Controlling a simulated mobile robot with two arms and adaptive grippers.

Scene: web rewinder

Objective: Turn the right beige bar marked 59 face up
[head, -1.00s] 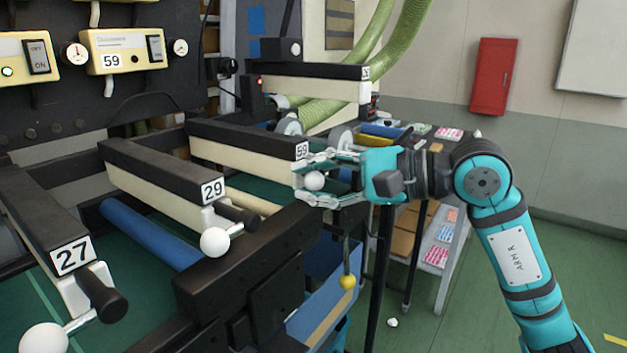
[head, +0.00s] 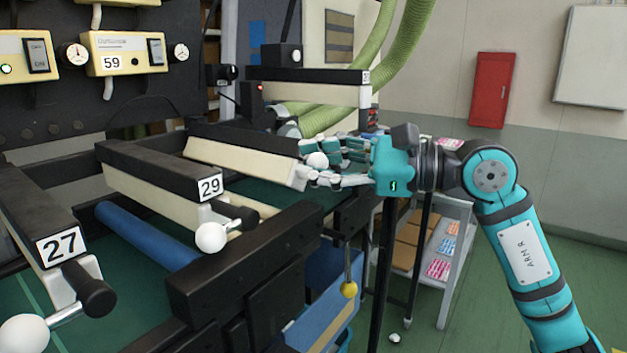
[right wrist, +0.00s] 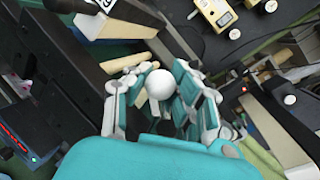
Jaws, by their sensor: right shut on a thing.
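The right bar (head: 235,158), marked 59 earlier, lies across the machine with its black side on top and its beige side facing front. Its end label is hidden behind my right gripper now. My right gripper (head: 322,163) is shut on the white ball knob (head: 317,160) at the bar's near end. The knob also shows between the fingers in the right wrist view (right wrist: 159,84). The bar's crank is mostly covered by the fingers. My left gripper is not in view.
Bar 29 (head: 150,170), with its white knob (head: 210,238), is left of the gripper. Bar 27 (head: 35,215) is farther left. A grey cart (head: 455,255) stands behind my arm. A yellow panel marked 59 (head: 125,52) is at the back.

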